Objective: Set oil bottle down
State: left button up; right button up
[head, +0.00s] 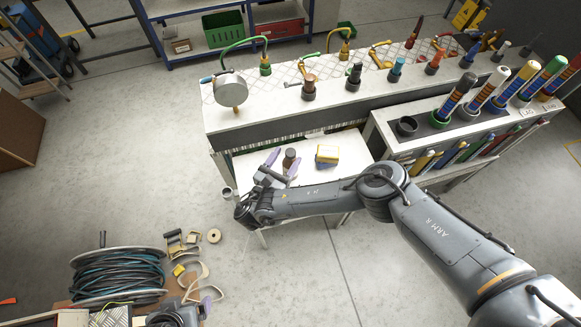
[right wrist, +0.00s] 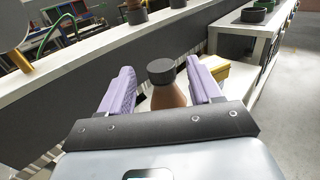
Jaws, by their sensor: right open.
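The oil bottle (head: 290,160), brown with a dark cap, stands upright on the white lower table (head: 250,160). My right gripper (head: 282,165) is open, with its purple fingers either side of the bottle. In the right wrist view, the bottle (right wrist: 168,98) sits between the spread fingers of the right gripper (right wrist: 162,88), with gaps beside it. Its base is hidden behind the gripper's dark front. My left gripper (head: 197,297) shows only in part at the bottom left of the head view, near the hose reel, and its opening is unclear.
A yellow-topped box (head: 327,155) stands right of the bottle. Behind is a raised bench (head: 240,120) with several hose fittings and a round gauge-like disc (head: 230,88). A rack (head: 400,143) of coloured tubes stands at the right. A hose reel (head: 117,275) is at the lower left.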

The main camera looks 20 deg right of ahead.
jog(key=x, duration=0.2)
jog(key=shift+w+d+r, duration=0.1)
jog(key=shift+w+d, duration=0.05)
jog(key=shift+d, duration=0.15)
jog(key=shift+w+d, duration=0.2)
jog(key=shift+w, duration=0.05)
jog(key=shift+c, duration=0.3)
grip_shut()
